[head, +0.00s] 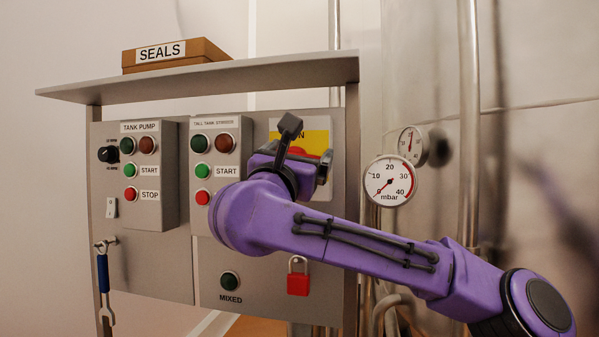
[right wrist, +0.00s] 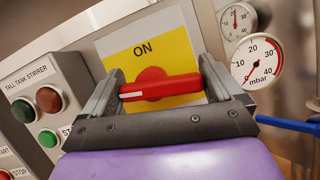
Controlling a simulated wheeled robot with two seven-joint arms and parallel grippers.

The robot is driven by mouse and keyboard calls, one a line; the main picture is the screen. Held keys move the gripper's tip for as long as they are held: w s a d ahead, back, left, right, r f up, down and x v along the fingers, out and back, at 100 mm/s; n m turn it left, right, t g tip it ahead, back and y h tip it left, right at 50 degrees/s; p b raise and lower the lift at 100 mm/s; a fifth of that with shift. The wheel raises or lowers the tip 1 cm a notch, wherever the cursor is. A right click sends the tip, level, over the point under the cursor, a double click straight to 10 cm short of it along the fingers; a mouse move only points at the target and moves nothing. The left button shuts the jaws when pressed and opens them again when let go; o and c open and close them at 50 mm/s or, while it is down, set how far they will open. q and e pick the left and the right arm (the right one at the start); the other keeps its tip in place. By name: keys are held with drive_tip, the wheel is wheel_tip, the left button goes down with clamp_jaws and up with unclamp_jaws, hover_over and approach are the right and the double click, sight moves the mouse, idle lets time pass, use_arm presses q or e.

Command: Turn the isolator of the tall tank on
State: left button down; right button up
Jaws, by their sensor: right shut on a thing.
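The isolator is a red rotary handle (right wrist: 160,87) on a yellow and white plate (right wrist: 118,52) marked ON at its top. In the right wrist view the handle lies roughly crosswise, with a white mark at its left end, away from the ON word. In the head view the plate (head: 318,137) shows behind my right gripper (head: 305,150), which hides most of the handle. My right gripper is shut on the handle, with one finger at each end of it in the right wrist view (right wrist: 162,80). My left gripper is not in view.
The tall tank stirrer box (head: 214,150), with lamps and buttons, stands close left of the isolator. Pressure gauges (head: 390,181) are close right. A shelf (head: 220,75) with a SEALS box (head: 174,55) overhangs the panel. A red padlock (head: 298,284) hangs below.

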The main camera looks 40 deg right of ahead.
drive_tip(key=m+g+b, duration=0.1)
drive_tip(key=m+b, duration=0.2)
drive_tip(key=shift+f+g+h, duration=0.4)
use_arm(q)
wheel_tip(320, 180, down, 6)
drive_tip(key=b, duration=0.2)
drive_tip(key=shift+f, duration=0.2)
use_arm(e)
drive_tip(key=shift+r+m+g, duration=0.1)
drive_tip(key=shift+m+g, duration=0.7)
drive_tip(key=shift+m, duration=1.1)
drive_tip(key=o, duration=0.7)
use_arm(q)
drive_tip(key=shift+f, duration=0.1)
use_arm(e)
drive_tip(key=shift+a, duration=0.1)
use_arm(q)
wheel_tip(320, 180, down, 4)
drive_tip(key=b, duration=0.4)
use_arm(e)
drive_tip(key=v, duration=1)
